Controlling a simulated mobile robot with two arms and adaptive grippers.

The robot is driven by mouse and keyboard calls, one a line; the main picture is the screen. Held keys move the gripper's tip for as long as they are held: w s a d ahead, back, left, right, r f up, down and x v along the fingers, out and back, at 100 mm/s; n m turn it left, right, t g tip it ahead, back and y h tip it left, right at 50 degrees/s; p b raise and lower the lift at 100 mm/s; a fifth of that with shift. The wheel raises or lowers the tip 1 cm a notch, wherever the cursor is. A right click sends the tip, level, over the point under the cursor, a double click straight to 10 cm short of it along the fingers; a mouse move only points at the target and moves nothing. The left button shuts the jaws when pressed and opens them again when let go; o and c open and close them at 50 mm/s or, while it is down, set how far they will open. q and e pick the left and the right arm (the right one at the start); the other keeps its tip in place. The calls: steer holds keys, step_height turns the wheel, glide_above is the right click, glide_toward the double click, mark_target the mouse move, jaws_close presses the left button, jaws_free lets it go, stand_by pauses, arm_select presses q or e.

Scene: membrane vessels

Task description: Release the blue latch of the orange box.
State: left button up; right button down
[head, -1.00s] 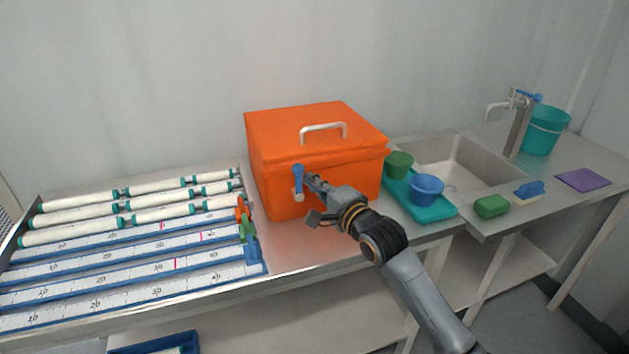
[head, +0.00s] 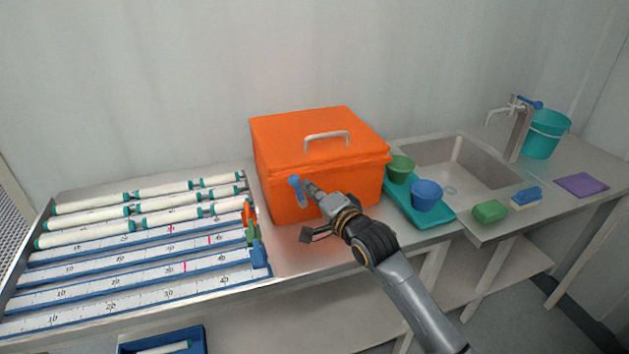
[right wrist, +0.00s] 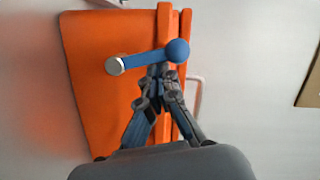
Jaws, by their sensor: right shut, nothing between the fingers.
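The orange box (head: 280,160) stands closed on the steel counter, its lid on. The blue latch (head: 294,182) is on its front face near the left side, its knob up and leaning slightly left. In the right wrist view the latch's blue knob (right wrist: 177,51) overlaps the lid edge, and its bar runs left to a grey pivot (right wrist: 115,66). My right gripper (head: 308,187) is shut and empty, its tips right beside the latch. In the right wrist view the fingertips (right wrist: 161,72) are at the bar near the knob; contact is not certain. My left gripper is out of view.
Left of the box is a rack (head: 150,262) with several white membrane vessels (head: 85,226). To the right, a teal tray (head: 425,217) holds a green cup (head: 400,168) and a blue cup (head: 426,195), before the sink (head: 455,170). The counter directly before the box is clear.

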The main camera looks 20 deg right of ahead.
steer(key=n+p, duration=0.1)
steer(key=a+n+p, duration=0.1)
steer(key=p, duration=0.1)
steer(key=a+n+p, duration=0.1)
steer(key=n+p, duration=0.1)
steer(key=shift+s+a+r+g+h, duration=0.1)
steer(key=shift+a+r+g+h, duration=0.15)
steer(key=shift+g+h, duration=0.15)
steer(key=shift+a+f+n+g+h+p, duration=0.1)
steer(key=shift+a+f+n+h+p, duration=0.45)
steer(key=shift+n, duration=0.8)
steer(key=shift+a+f+n+g+h+p, duration=0.1)
steer(key=shift+a+f+n+h+p, duration=0.2)
steer(key=shift+a+f+n+h, duration=0.75)
steer(key=shift+a+f+n+g+h+p, duration=0.1)
steer(key=shift+a+f+n+p, duration=0.25)
steer(key=shift+n, duration=1.35)
steer(key=shift+r, duration=0.15)
steer(key=shift+r, duration=0.1)
step_height(320, 180, up, 5)
steer(key=p, duration=0.5)
steer(key=f+b+v, duration=0.1)
steer(key=b+v, duration=0.2)
steer(key=v, duration=0.6)
steer(key=shift+s, duration=0.55)
